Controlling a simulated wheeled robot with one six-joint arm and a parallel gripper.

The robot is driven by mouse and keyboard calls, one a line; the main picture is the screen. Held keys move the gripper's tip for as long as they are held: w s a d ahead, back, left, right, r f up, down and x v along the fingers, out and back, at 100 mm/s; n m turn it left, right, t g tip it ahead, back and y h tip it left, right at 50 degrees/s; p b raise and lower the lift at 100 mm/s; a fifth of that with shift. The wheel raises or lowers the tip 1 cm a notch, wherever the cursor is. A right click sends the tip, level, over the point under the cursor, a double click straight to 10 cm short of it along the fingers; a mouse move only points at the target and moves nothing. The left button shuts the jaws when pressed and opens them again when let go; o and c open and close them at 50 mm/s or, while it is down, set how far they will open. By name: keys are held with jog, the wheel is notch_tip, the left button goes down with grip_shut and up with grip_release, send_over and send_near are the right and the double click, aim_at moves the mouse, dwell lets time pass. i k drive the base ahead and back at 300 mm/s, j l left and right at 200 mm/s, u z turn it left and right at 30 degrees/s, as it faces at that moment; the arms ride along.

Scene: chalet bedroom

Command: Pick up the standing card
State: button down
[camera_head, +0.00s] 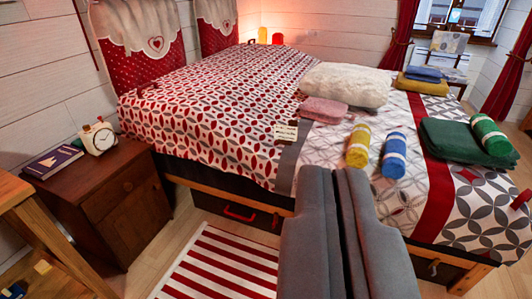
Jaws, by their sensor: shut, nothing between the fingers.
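A small pale card (286,132) with dark marks shows near the middle of the bed, by the edge of the red-patterned cover. It seems to stand up, but it is too small to be sure. My gripper (336,175) reaches in from the bottom centre with its grey fingers closed together and nothing between them. In the picture its tips are below and to the right of the card, apart from it.
The bed (200,95) also bears a yellow roll (359,146), a blue roll (394,155), a pink folded cloth (323,110), a white pillow (345,84) and green cloth (460,140). A nightstand (105,195) stands left. A striped rug (225,268) covers the floor.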

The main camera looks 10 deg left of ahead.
aim_at(285, 135)
jog(key=k+j, duration=0.1)
jog(key=k, duration=0.2)
jog(key=i, duration=0.75)
jog(key=i+l+u, duration=0.1)
jog(key=i, duration=0.6)
jog(key=i+l, duration=0.1)
jog(key=i, duration=0.65)
jog(key=u, duration=0.05)
